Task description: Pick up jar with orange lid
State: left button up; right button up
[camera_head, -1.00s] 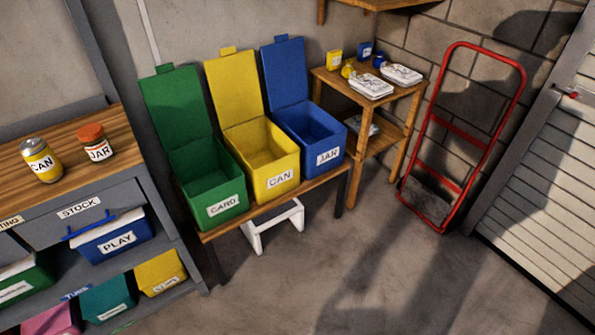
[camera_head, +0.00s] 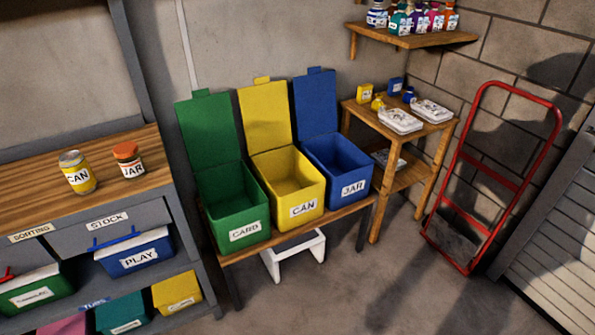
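The jar with the orange lid (camera_head: 128,161) stands upright on the wooden top of the workbench at the left of the head view. Its white label reads JAR. A yellow can (camera_head: 77,173) with a silver top and a CAN label stands just left of it, a small gap apart. Neither of my grippers shows in the head view.
The workbench top (camera_head: 40,205) is otherwise clear where it shows. Right of it, open green (camera_head: 240,215), yellow (camera_head: 290,190) and blue (camera_head: 340,165) bins stand on a low bench. A red hand truck (camera_head: 481,198) leans at the right. Floor (camera_head: 380,285) in front is clear.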

aim_at(128, 157)
jog(key=i+j, duration=0.15)
jog(key=j, duration=0.25)
jog(key=i+j, duration=0.1)
jog(key=j, duration=0.3)
jog(key=i+j+z, duration=0.1)
jog(key=j, duration=0.3)
jog(key=i, duration=0.05)
